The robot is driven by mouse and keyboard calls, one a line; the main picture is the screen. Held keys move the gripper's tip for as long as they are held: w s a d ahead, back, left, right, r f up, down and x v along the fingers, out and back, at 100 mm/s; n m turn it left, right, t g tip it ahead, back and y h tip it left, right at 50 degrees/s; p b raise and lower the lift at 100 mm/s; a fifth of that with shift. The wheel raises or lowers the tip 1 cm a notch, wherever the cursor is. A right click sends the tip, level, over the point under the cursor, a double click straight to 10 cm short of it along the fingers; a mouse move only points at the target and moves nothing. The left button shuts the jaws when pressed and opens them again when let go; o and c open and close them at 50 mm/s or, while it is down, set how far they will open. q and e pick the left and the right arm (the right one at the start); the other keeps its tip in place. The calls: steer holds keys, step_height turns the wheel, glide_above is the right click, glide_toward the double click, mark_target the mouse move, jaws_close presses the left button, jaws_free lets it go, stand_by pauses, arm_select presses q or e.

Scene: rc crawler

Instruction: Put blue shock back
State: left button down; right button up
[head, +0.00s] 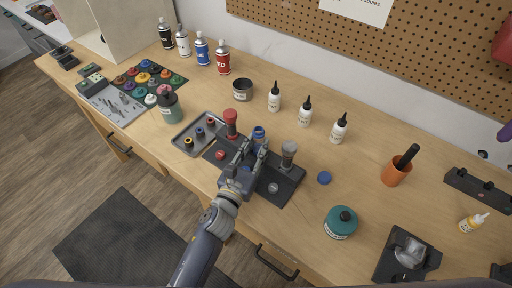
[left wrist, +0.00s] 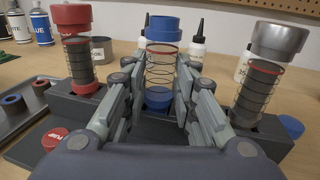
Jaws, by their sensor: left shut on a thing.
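The blue shock (head: 259,134) stands upright between the fingers of my left gripper (head: 247,157). In the left wrist view the blue shock (left wrist: 159,65) has a blue top, a clear coil-wrapped body and a blue lower end, with my left gripper (left wrist: 158,100) shut on it. The red shock (head: 231,122) stands upright to its left and the grey shock (head: 288,153) to its right, both in the dark stand (left wrist: 258,140). My fingers hide part of the blue shock's lower end, so I cannot tell whether it touches the stand. My right gripper is not in view.
A blue cap (head: 324,178) lies right of the stand; a red cap (head: 220,155) lies on the dark mat (head: 283,196). A grey tray (head: 183,148) with small rings sits left. Dropper bottles (head: 305,112) stand behind. A teal jar (head: 341,222) stands at front right.

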arm_select(q)
steer(key=c, duration=1.3)
jaws_free()
steer(key=shift+s, duration=0.1)
steer(key=b+v, duration=0.3)
steer(key=v, duration=0.8)
steer(key=shift+s+a+r, duration=0.1)
steer(key=shift+s+a, duration=0.1)
steer(key=shift+s, duration=0.2)
